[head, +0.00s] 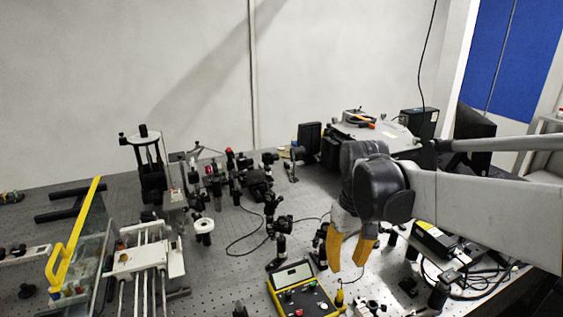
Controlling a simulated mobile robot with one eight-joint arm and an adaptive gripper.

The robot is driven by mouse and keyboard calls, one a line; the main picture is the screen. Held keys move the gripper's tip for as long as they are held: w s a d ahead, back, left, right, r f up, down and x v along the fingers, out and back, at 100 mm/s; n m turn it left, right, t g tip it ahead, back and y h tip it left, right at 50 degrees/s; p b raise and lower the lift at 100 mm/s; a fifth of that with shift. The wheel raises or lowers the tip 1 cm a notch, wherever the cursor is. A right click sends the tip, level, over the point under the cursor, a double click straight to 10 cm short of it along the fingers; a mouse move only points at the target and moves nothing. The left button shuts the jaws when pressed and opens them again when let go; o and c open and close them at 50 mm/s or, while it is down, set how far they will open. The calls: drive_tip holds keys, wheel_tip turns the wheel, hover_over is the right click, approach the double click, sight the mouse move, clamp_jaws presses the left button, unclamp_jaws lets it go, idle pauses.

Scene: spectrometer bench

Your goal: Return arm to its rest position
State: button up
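My arm (480,200) reaches in from the right side of the head view, over the optical bench (210,265). Its dark wrist joint (380,185) is above the right part of the bench. My gripper (349,250) points down with two yellow fingers. The fingers are spread apart with a visible gap, and nothing shows between them. The gripper is above and slightly right of a yellow control box (302,292) with knobs. I cannot tell the exact height of the fingertips above the bench.
Several black optical mounts (280,228) stand left of my gripper. A black box with a yellow label (434,238) lies below my arm. A white railed device (147,258) and a yellow-handled clear panel (75,240) are at left. A grey instrument (372,135) stands behind.

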drive_tip(key=s+m+t, duration=0.1)
drive_tip(key=s+t, duration=0.6)
drive_tip(key=s, duration=0.5)
drive_tip(key=shift+s+r+m, duration=0.15)
drive_tip(key=shift+r+m, duration=0.1)
drive_tip(key=shift+m, duration=0.15)
drive_tip(key=shift+o, duration=0.4)
idle(0.6)
